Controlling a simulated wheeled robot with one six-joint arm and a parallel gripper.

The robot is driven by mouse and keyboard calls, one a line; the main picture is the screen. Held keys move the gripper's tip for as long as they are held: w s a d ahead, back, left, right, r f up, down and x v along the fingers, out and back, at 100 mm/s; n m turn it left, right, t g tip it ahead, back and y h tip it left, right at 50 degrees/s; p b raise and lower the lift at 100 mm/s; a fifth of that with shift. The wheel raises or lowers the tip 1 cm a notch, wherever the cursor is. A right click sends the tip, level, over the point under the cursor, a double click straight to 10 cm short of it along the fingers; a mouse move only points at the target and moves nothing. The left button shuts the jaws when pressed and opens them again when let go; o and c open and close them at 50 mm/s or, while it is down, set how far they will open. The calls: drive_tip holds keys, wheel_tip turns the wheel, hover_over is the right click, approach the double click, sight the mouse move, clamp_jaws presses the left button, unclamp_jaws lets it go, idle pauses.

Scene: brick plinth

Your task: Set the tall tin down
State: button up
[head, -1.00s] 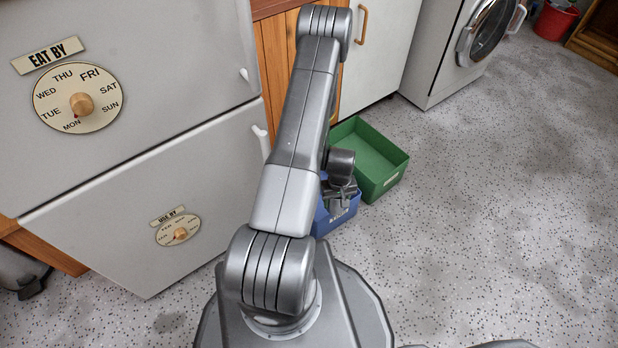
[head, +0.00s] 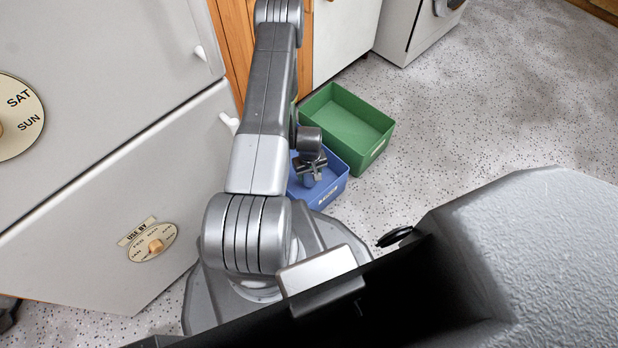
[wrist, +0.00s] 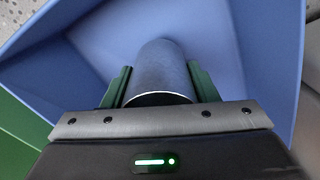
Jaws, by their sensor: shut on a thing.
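The tall tin (wrist: 160,75) is a blue-grey cylinder with a pale rim at its near end. In the wrist view my gripper (wrist: 159,70) has its two green fingers on either side of it and is shut on it. The tin points down into the blue bin (wrist: 85,40), whose walls surround it. I cannot tell whether it touches the floor of the bin. In the head view my gripper (head: 311,172) is over the blue bin (head: 331,190), and the tin is not distinguishable there.
A green bin (head: 343,108), which looks empty, stands right beside the blue one. A grey fridge (head: 110,130) with dials is at the left. A white cabinet (head: 345,35) and a washing machine (head: 410,30) stand behind. Speckled floor (head: 480,110) is clear at the right.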

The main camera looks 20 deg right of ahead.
sight(310, 177)
drive_tip(key=shift+f+b, duration=0.3)
drive_tip(key=shift+f, duration=1)
drive_tip(key=shift+f, duration=0.2)
drive_tip(key=o, duration=1)
drive_tip(key=shift+c, duration=0.2)
drive_tip(key=shift+r, duration=0.2)
wheel_tip(310, 177, up, 12)
drive_tip(key=p, duration=0.4)
